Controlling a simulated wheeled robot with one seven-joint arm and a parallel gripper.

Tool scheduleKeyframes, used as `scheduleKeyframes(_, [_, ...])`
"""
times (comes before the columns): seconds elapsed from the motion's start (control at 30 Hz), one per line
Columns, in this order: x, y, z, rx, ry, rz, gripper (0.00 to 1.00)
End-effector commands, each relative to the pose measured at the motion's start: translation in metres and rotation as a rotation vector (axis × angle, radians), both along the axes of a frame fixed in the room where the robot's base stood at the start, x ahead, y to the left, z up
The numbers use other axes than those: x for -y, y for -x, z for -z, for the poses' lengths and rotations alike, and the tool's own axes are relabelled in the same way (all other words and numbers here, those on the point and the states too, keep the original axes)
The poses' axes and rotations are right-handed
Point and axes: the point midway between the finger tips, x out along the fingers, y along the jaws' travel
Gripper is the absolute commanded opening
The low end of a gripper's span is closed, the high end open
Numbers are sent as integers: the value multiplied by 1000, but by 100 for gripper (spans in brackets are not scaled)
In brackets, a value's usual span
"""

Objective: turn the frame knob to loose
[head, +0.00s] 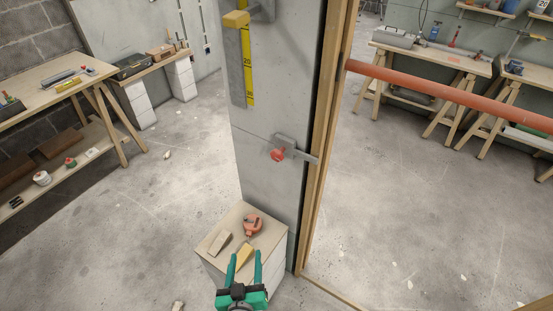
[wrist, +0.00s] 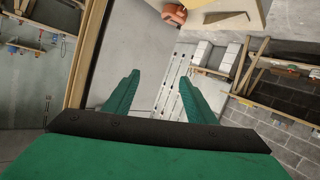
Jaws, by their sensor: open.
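The frame knob is a small red knob (head: 278,154) on a grey metal bracket (head: 288,143), mounted low on the grey wall panel beside the wooden frame. My gripper (head: 244,256) has green fingers and is open and empty. In the head view it appears below the knob, in front of a small wooden-topped stand (head: 227,221), well apart from the knob. The gripper fingers also show in the wrist view (wrist: 157,92). The knob is not clearly seen in the wrist view, and its setting is too small to read.
On the stand lie an orange tool (head: 253,226), a yellow block (head: 244,255) and a beige wedge (head: 220,242). A wooden frame post (head: 325,130) stands right of the panel, with a red pipe (head: 440,92) crossing the opening. Workbenches stand left and back right. The floor between is mostly clear.

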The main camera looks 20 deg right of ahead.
Motion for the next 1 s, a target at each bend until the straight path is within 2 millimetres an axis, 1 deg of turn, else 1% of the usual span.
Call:
scheduleKeyframes(0.03, [5, -19, -12, 21, 9, 35, 51])
scheduleKeyframes(0.1, [14, -40, -27, 44, 19, 96, 51])
scheduleKeyframes(0.17, [22, -56, -42, 67, 25, 152, 51])
scheduleKeyframes(0.2, [27, -67, -53, 86, 29, 190, 51])
scheduleKeyframes(0.27, [35, -81, -71, 115, 30, 249, 51])
scheduleKeyframes(0.3, [40, -90, -85, 138, 31, 290, 51])
scheduleKeyframes(0.43, [56, -112, -129, 219, 22, 423, 51])
scheduleKeyframes(0.5, [63, -119, -151, 260, 15, 486, 51])
scheduleKeyframes(0.6, [69, -125, -176, 311, 3, 560, 51])
scheduleKeyframes(0.7, [74, -127, -193, 347, -7, 610, 51])
scheduleKeyframes(0.8, [77, -128, -202, 367, -13, 637, 51])
scheduleKeyframes(0.93, [83, -132, -205, 374, -14, 648, 51])
scheduleKeyframes(1.0, [91, -137, -205, 372, -15, 650, 51])
